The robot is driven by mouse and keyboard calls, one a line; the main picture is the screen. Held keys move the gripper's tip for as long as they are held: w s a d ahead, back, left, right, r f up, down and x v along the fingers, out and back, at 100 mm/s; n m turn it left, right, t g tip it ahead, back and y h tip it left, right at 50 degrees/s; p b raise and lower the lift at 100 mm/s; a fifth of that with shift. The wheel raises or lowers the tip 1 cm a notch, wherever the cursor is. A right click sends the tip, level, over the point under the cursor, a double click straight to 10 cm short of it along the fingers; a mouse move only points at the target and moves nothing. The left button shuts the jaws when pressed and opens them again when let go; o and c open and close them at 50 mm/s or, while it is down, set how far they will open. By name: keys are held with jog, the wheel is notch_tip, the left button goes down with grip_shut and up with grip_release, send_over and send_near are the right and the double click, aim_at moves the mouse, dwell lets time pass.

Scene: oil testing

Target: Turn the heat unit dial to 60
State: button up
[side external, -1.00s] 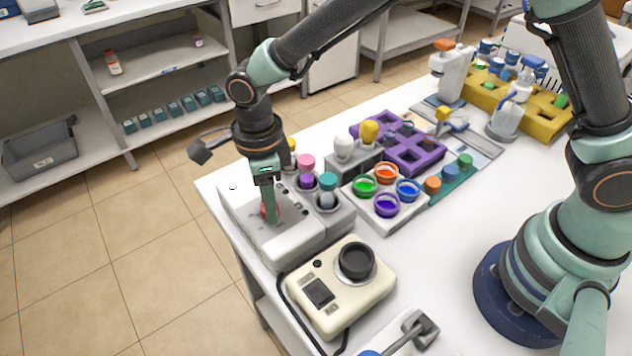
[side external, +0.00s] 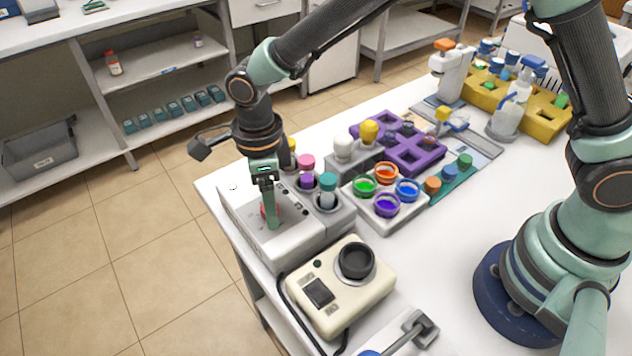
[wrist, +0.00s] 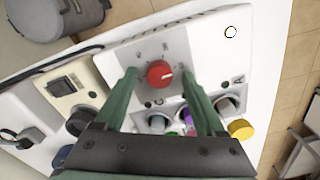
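The white unit (side external: 290,243) stands at the table's left edge in the side view. Its red dial (wrist: 159,73) sits on a grey panel with small marks in the wrist view. A white pointer line shows on the dial; the printed marks are too small to read for certain. My gripper (wrist: 160,77) is open, pointing down, with one green finger on each side of the dial. Gaps show between the fingers and the dial in the wrist view. In the side view, my gripper (side external: 270,222) partly hides the dial (side external: 264,211).
Capped tubes (side external: 327,187) stand in holes in the unit beside the dial. A cream device (side external: 340,290) with a black knob (side external: 356,260) is close in front. A tray of coloured cups (side external: 385,205) and a purple rack (side external: 415,155) lie to the right.

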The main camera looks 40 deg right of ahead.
notch_tip(320, 180, up, 12)
dwell(0.6)
jog(key=shift+d+r, duration=0.1)
jog(key=s+d+r+n+t, duration=0.1)
jog(key=d+r+n, duration=0.2)
jog(key=d+n, duration=0.4)
jog(key=s+d+r+n+t, duration=0.1)
jog(key=d+r+n+t, duration=0.2)
jog(key=d, duration=0.5)
jog(key=s+d+n+t, duration=0.1)
jog(key=s+d+n, duration=0.5)
jog(key=d+n, duration=0.5)
jog(key=shift+f+n+t, duration=0.3)
jog(key=shift+f+n, duration=0.05)
jog(key=shift+n, duration=0.45)
